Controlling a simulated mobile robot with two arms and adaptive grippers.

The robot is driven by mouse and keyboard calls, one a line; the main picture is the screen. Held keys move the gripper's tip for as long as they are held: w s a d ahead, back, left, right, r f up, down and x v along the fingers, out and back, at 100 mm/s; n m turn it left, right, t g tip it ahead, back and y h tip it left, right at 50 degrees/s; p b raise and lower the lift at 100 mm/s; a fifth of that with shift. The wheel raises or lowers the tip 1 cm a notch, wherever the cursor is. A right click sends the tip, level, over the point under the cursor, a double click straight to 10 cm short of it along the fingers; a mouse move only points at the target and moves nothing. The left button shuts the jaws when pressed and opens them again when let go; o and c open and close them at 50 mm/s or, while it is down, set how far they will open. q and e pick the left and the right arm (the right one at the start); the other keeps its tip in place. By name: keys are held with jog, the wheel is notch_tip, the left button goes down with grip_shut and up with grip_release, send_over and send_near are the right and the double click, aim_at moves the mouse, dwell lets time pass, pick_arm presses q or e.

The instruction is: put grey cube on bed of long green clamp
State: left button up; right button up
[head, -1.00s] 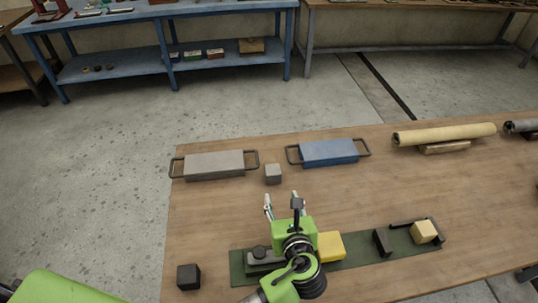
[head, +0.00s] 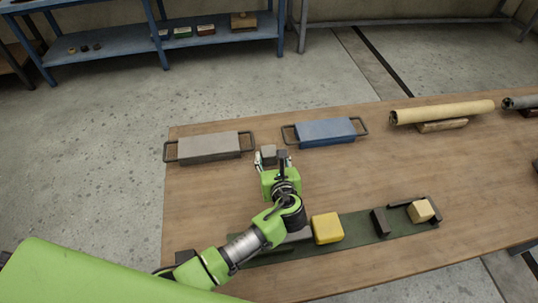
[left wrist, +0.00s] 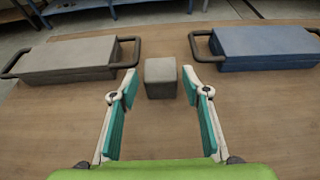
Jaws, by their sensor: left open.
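The grey cube (head: 268,152) stands on the wooden table between a grey block and a blue block with handles; it also shows in the left wrist view (left wrist: 160,78). My left gripper (head: 273,160) is open, with its fingertips either side of the cube's near side. In the left wrist view my left gripper (left wrist: 160,95) has clear gaps to the cube on both sides. The long green clamp (head: 356,228) lies along the table's near side; my arm hides part of its left end. My right gripper is not in view.
The grey handled block (head: 209,146) and blue handled block (head: 325,131) flank the gripper. A cream roll (head: 442,111) lies at the back right.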

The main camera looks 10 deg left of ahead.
aim_at(270, 152)
pick_arm(q)
jog(key=x, duration=0.4)
jog(key=shift+w+f, duration=0.2)
jog(key=shift+s, duration=0.1)
jog(key=c, duration=1)
jog(key=shift+r, duration=0.2)
jog(key=shift+c, duration=0.2)
